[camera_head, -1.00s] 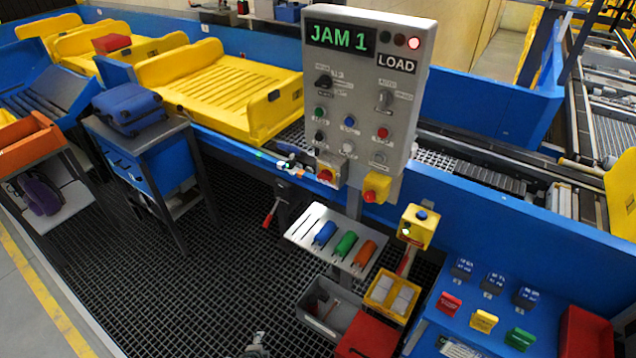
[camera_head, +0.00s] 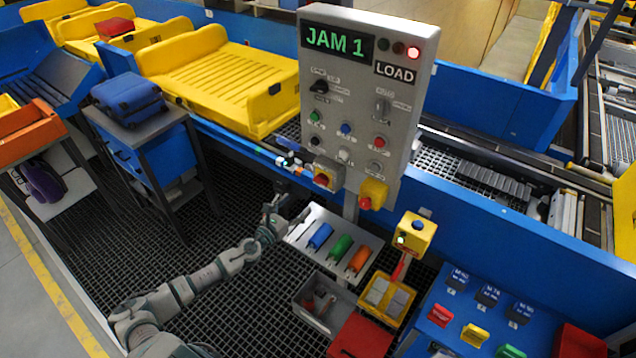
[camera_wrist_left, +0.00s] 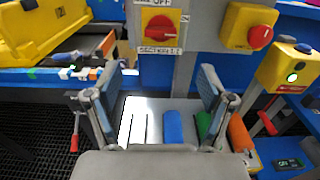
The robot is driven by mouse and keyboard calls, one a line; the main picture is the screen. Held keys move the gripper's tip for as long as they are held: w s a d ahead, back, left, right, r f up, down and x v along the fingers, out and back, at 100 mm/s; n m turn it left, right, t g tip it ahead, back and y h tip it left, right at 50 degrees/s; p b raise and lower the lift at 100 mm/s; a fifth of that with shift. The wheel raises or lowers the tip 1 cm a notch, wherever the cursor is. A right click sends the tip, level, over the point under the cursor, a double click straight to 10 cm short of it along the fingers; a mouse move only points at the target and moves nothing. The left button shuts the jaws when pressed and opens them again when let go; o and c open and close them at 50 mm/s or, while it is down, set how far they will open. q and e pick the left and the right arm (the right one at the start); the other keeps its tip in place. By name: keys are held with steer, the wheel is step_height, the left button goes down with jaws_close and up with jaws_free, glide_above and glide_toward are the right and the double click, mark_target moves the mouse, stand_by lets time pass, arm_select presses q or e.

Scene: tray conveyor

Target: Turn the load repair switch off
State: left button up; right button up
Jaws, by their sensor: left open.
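A grey control panel (camera_head: 365,110) has a green "JAM 1" display and a "LOAD" label. At its lower left is a red rotary switch on a yellow plate (camera_head: 325,177). In the left wrist view the same red rotary switch (camera_wrist_left: 159,28) shows near the top, with "OFF" above it and a "SECTION" label below. I cannot read "repair" on any label. My left gripper (camera_head: 288,207) is below and left of that switch, apart from it. In the wrist view its two fingers (camera_wrist_left: 156,98) are spread with nothing between them. My right gripper is out of view.
Below are a shelf with coloured cylinders (camera_head: 291,237) and a yellow post box (camera_head: 415,233). The blue conveyor wall (camera_head: 500,215) runs behind. A blue suitcase (camera_head: 128,98) rests on a stand.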

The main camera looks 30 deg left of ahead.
mark_target(318, 183)
arm_select(q)
steer(key=w, duration=0.8)
steer(key=w+d, duration=0.1)
steer(key=w, duration=0.3)
steer(key=shift+w, duration=0.1)
steer(key=c, duration=1.2)
steer(key=shift+o, duration=0.2)
